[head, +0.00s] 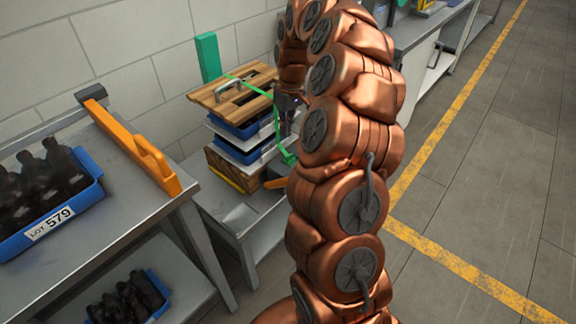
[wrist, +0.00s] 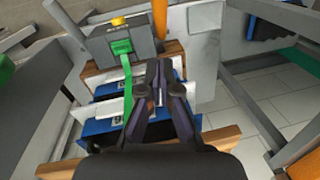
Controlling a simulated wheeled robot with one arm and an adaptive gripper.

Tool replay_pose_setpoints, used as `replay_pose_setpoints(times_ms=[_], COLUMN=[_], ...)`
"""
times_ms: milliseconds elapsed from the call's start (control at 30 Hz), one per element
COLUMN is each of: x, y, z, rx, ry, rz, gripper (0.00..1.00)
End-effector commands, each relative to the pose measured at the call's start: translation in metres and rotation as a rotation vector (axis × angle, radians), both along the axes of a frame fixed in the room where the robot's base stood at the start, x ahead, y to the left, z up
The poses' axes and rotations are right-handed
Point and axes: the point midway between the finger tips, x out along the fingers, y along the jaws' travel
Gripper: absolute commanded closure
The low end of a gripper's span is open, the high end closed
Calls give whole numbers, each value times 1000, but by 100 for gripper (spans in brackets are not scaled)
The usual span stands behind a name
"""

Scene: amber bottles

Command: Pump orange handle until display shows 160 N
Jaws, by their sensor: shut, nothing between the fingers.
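A stack of blue trays (head: 240,125) between white sheets stands on a grey bench, with a slatted wooden board on top and a green strap (head: 288,155) around it. In the wrist view the green strap (wrist: 127,85) runs to a grey device (wrist: 95,48) with a yellow top part. An upright orange bar (wrist: 160,18), which looks like the handle, stands beside the device. A small orange piece (head: 275,183) shows low by the stack in the head view. My gripper (wrist: 158,68) is shut and empty over the stack, apart from the orange bar. No display reading is visible.
A blue crate of dark bottles (head: 52,228) labelled LOT 579 stands on the left bench, near an orange rail (head: 135,148). More bottles (head: 130,300) sit on its lower shelf. A green post (head: 208,57) rises behind the stack. Open floor lies right.

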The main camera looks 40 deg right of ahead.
Motion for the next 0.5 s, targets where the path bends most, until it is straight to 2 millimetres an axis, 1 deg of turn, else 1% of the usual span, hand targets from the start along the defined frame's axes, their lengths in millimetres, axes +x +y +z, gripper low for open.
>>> replay_pose_setpoints(times_ms=[133, 267, 367, 500], x=[0, -1, -2, -3], y=[1, 3, 5, 9], z=[-4, -16, -31, -56], rx=[1, 2, 3, 3], ry=[1, 2, 3, 6], rz=[0, 0, -1, 1], gripper=[100, 100, 100, 100])
